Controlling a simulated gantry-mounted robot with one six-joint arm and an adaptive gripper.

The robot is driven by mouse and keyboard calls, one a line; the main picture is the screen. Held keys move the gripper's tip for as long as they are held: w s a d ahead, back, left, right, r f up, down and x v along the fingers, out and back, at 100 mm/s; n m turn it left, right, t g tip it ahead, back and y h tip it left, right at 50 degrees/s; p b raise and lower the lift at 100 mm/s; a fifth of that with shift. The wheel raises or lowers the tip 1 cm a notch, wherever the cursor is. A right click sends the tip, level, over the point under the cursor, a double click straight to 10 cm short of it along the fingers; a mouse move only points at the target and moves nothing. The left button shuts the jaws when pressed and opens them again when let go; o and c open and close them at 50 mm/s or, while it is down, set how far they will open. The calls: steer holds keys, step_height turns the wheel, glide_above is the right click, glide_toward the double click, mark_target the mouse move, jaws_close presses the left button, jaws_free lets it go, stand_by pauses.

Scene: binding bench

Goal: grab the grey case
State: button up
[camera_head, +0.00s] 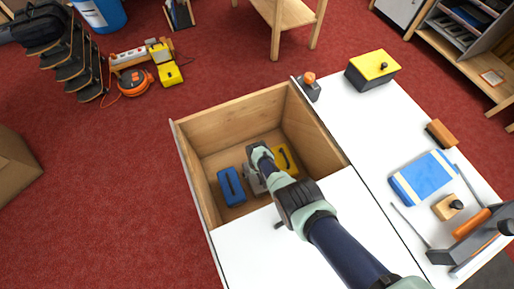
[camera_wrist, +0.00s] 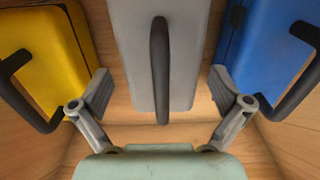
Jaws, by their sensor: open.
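The grey case (camera_wrist: 185,60) stands in the middle of the wrist view with its black handle facing me. In the head view my arm mostly hides the grey case. My gripper (camera_wrist: 161,90) is open, with one finger on each side of the grey case. I see no clear contact between fingers and case. A yellow case (camera_wrist: 52,62) is on the left in the wrist view, and a blue case (camera_wrist: 262,50) is on the right. In the head view the blue case (camera_head: 231,186) lies left of my gripper and the yellow case (camera_head: 284,160) lies right.
The cases are inside a deep wooden compartment (camera_head: 188,160) with walls close around my gripper. The white bench top (camera_head: 345,115) beside it holds a yellow-topped box (camera_head: 372,68), a blue-and-white block (camera_head: 423,177), a brush (camera_head: 440,134) and several tools.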

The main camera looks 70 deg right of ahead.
step_height(320, 180, down, 3)
steer(key=shift+r+b, duration=0.1)
steer(key=shift+b, duration=0.6)
steer(key=shift+r, duration=0.1)
steer(key=c, duration=1.1)
step_height(320, 180, up, 20)
steer(key=p, duration=1.6)
steer(key=shift+p, duration=0.35)
